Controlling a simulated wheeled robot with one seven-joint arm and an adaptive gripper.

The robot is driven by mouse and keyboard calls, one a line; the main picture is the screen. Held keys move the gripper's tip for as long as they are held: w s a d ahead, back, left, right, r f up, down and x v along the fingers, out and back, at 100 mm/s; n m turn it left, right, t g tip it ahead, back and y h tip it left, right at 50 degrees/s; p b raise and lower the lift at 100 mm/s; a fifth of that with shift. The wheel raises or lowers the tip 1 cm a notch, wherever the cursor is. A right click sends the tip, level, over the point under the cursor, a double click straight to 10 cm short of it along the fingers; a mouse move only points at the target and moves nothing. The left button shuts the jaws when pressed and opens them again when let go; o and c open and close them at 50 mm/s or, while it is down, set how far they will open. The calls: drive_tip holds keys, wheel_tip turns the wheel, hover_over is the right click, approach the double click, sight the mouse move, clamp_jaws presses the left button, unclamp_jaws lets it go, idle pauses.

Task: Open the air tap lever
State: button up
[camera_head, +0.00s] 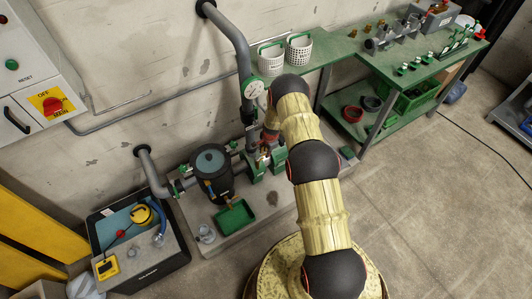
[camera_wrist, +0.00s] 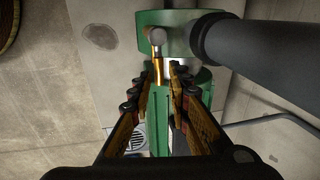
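In the wrist view, my gripper (camera_wrist: 162,76) has its two fingers apart, with no object clearly pinched between them. Ahead of the fingertips is a green pipe fitting (camera_wrist: 183,28). A small brass stem (camera_wrist: 159,68) with a grey rounded end (camera_wrist: 156,36) stands in front of it, in line with the finger gap; this may be the air tap, but I cannot tell which part is its lever. Contact with the fingers cannot be made out. In the head view, my arm reaches to the pipework near the green valve parts (camera_head: 255,168) and hides much of the gripper area.
A dark grey pipe (camera_wrist: 265,42) runs off right from the fitting. In the head view, a pressure gauge (camera_head: 254,88) is above the pipework, and a dark filter housing (camera_head: 211,170) and green tray (camera_head: 235,216) are left of my arm. A green workbench (camera_head: 345,50) stands behind right.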

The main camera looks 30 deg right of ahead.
drive_tip(key=shift+o, duration=0.9)
wheel_tip(320, 180, up, 12)
drive_tip(key=s, duration=0.2)
drive_tip(key=shift+s, duration=0.2)
drive_tip(key=shift+f, duration=0.15)
